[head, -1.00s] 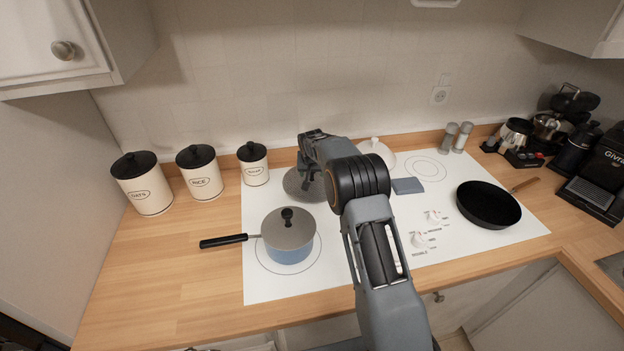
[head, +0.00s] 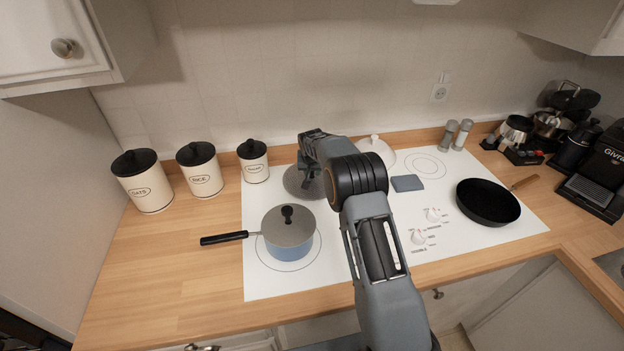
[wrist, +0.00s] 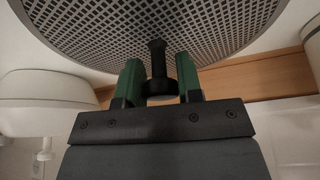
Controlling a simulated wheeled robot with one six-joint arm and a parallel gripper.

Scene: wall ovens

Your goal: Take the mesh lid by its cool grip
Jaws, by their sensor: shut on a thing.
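In the head view the lid (head: 294,181) shows as a grey disc at the back left of the white cooktop, partly hidden by my gripper (head: 307,186) and arm. I cannot tell whether the lid touches the surface below.
A blue saucepan (head: 289,247) with a grey lid stands in front, its handle pointing left. A white lidded dish (head: 380,152) and a blue-grey cloth (head: 407,183) are to the right. A black frying pan (head: 488,203) lies farther right.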

